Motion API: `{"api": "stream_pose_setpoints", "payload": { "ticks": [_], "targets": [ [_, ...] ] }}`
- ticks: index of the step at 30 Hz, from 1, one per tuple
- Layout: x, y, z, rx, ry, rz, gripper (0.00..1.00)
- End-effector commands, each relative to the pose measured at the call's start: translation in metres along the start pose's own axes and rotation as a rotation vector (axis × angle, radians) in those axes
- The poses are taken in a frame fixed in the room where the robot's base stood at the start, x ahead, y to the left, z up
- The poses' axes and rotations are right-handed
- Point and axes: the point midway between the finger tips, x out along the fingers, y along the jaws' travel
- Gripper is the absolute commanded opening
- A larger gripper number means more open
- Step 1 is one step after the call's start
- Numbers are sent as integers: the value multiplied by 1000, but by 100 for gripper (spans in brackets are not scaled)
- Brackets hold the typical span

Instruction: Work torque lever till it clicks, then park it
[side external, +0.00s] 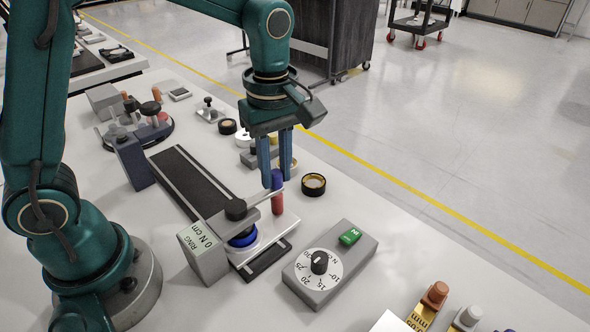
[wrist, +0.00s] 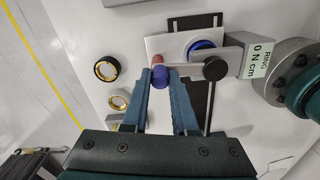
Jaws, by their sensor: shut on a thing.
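In the wrist view the fingertips sit on either side of the handle (wrist: 159,76). A blue ring (side external: 243,239) lies under the pivot on a white plate (side external: 265,240). The grey readout block (side external: 203,252) beside it reads "RING 0 N cm".
A black-and-gold ring (side external: 313,184) lies right of the handle. A dark rail (side external: 192,180) runs behind the lever, with several small fixtures further back. Orange and pale knobs stand at the front right.

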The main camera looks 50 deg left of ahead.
Motion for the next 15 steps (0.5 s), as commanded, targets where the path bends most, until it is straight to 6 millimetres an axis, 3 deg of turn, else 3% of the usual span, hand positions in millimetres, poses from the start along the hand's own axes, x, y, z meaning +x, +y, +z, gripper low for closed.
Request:
{"api": "stream_pose_setpoints", "payload": {
  "ticks": [2, 3, 5, 6, 15],
  "targets": [
    [-1, 1, 0, 1, 0, 6, 0],
    [-1, 1, 0, 1, 0, 6, 30],
    [-1, 1, 0, 1, 0, 5, 53],
    [-1, 1, 0, 1, 0, 5, 57],
    [-2, 0, 0, 2, 0, 2, 57]
  ]
}}
